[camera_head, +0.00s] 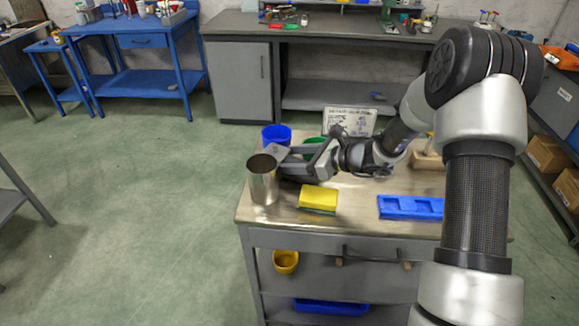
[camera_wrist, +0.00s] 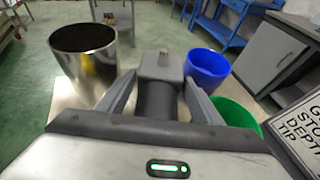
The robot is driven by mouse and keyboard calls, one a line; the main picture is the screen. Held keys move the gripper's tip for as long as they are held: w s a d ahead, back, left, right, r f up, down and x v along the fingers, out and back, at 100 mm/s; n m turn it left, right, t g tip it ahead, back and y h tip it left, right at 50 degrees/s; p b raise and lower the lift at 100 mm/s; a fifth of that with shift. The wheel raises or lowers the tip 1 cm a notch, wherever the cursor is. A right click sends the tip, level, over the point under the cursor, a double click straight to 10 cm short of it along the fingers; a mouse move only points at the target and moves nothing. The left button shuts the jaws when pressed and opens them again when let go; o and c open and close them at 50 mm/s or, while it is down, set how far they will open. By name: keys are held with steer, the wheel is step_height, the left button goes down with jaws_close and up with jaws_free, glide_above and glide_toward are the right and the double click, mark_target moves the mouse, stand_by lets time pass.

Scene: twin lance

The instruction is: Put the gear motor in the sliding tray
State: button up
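The gear motor (camera_wrist: 160,68), a grey block with a short shaft and a dark round body, sits between the fingers of my gripper (camera_wrist: 160,82) in the wrist view. The fingertips appear to press on both sides of the block. In the head view my gripper (camera_head: 278,158) is over the back left of the bench, beside the steel cup; the motor's grey block (camera_head: 276,151) shows at its tips. The bench's grey front with a dark handle (camera_head: 371,252) may be the sliding tray; it looks closed. I cannot tell for sure that it is the tray.
A steel cup (camera_head: 264,181), blue cup (camera_head: 277,134), green cup (camera_head: 314,145) and yellow sponge (camera_head: 318,198) surround my gripper. A sign (camera_head: 349,121) stands behind. A blue compartment holder (camera_head: 411,207) lies at right. A yellow cup (camera_head: 286,262) and blue bin (camera_head: 331,307) are below.

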jaws_close()
steer(key=shift+w+r, duration=0.1)
steer(key=shift+r, duration=0.05)
